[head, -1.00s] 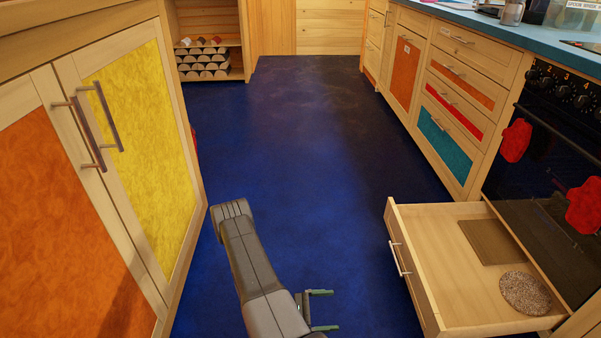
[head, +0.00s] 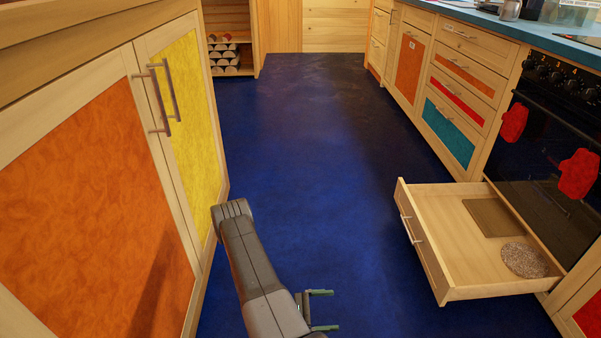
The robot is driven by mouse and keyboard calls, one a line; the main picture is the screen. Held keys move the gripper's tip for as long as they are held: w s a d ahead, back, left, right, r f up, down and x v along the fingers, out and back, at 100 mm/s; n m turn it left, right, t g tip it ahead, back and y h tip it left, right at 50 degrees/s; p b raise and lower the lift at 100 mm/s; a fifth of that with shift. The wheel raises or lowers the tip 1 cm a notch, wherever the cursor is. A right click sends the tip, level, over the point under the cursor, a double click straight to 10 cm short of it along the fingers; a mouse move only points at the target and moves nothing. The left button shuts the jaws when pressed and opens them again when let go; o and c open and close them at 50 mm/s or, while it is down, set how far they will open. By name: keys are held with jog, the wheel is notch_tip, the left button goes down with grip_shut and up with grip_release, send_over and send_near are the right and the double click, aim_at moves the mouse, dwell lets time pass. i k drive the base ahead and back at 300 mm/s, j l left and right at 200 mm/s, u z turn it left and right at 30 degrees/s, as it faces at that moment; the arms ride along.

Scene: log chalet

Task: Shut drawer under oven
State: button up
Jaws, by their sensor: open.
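The wooden drawer (head: 470,288) under the black oven (head: 545,170) is pulled well out over the floor. Its front, with a metal bar handle (head: 411,230), faces left. Inside lie a flat brown board (head: 492,217) and a round speckled mat (head: 524,260). My gripper (head: 322,311) is at the bottom middle, left of the drawer front and apart from it. Its two fingers are spread and empty, pointing right toward the drawer.
Orange and yellow cabinet doors (head: 95,185) stand close on the left. Blue floor (head: 320,140) is clear between the cabinet rows. Red oven mitts (head: 578,174) hang on the oven front. A drawer unit (head: 462,90) stands beyond the oven.

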aim_at(457, 260)
jog(key=z, duration=1.65)
